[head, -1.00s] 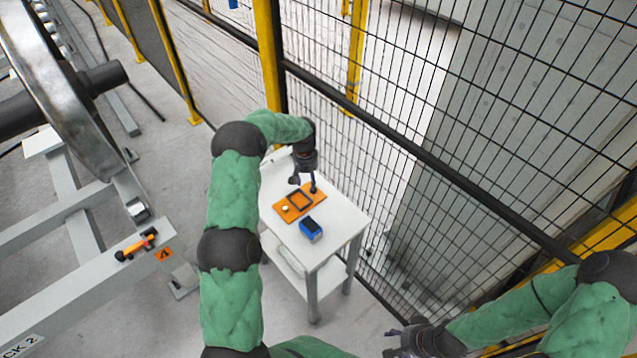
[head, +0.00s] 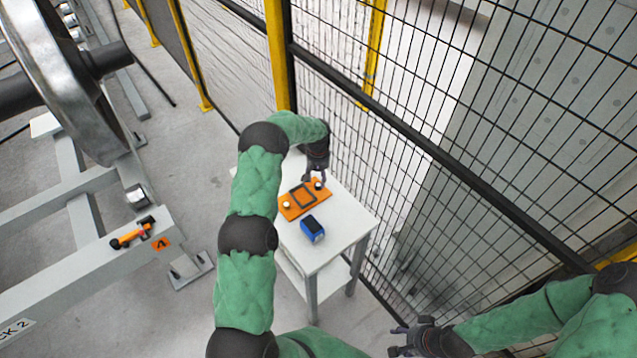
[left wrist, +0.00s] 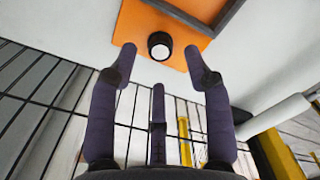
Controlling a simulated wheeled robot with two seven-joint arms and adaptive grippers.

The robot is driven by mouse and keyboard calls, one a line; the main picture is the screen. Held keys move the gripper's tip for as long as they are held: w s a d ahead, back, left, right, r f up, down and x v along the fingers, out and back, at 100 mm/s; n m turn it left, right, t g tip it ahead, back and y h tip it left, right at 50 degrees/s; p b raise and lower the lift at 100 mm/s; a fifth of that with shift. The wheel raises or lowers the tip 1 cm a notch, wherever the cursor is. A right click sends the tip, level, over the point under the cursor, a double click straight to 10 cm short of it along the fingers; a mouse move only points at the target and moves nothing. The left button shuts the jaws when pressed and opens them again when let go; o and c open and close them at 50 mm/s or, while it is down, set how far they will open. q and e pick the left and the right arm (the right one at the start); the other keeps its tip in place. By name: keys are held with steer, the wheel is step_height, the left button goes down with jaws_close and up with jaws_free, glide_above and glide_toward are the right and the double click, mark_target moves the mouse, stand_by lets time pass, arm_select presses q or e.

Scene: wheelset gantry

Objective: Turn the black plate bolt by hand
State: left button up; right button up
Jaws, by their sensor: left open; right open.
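An orange plate (head: 292,212) with a dark square frame lies on a white table. A short black bolt (head: 319,185) with a pale top stands at its far right end, and it also shows in the left wrist view (left wrist: 160,46). My left gripper (head: 316,176) is open at this bolt. In the left wrist view the bolt appears between the fingertips, with a gap on each side; contact is not visible. A second pale-topped knob (head: 287,205) sits at the plate's left end. My right gripper (head: 394,341) is open and empty at the bottom, away from the table.
A wire mesh fence (head: 440,150) runs close behind and right of the table. A grey rack beam (head: 90,275) with an orange-and-black tool (head: 132,233) is at left.

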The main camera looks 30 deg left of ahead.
mark_target(318, 185)
arm_select(q)
steer(key=shift+f, duration=1.75)
jaws_close()
